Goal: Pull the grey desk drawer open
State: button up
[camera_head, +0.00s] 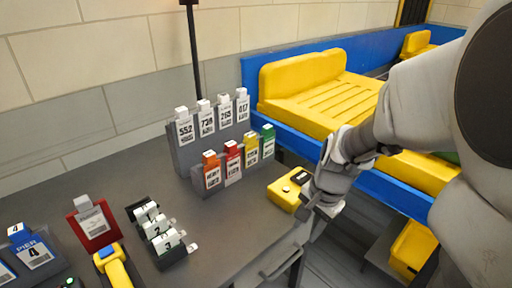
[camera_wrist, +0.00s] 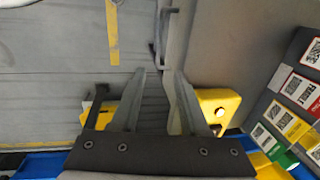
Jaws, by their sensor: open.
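The grey desk drawer is at the desk's front edge, with its bar handle (camera_head: 280,262) showing low in the head view. Its front is seen steeply from above, so I cannot tell if it stands ajar. In the wrist view the handle (camera_wrist: 158,35) is a thin dark bar along the desk edge, beyond my fingertips. My gripper (camera_head: 310,211) is near the desk's right front corner, beside the yellow button box (camera_head: 287,190). In the wrist view my gripper (camera_wrist: 156,74) has its two fingers apart with nothing between them, pointing towards the handle.
The grey desk (camera_head: 225,225) bears a card rack (camera_head: 205,150), a black holder (camera_head: 160,235), a red card stand (camera_head: 92,222) and a yellow scanner (camera_head: 117,268). A blue conveyor (camera_head: 395,192) with yellow trays (camera_head: 320,90) runs behind my arm. Floor (camera_wrist: 50,85) lies open before the desk.

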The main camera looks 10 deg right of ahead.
aim_at(289, 263)
jog(key=f+b, duration=0.2)
jog(key=f, duration=0.3)
jog(key=w+a+f+b, duration=0.1)
jog(key=f+b, duration=0.2)
jog(key=f, duration=0.3)
jog(key=w+a+f+b, duration=0.1)
jog(key=f+b, duration=0.2)
jog(key=f, duration=0.2)
jog(key=shift+w+f, duration=0.25)
jog(key=shift+f, duration=0.15)
jog(key=shift+c, duration=0.2)
grip_shut()
dwell(0.4)
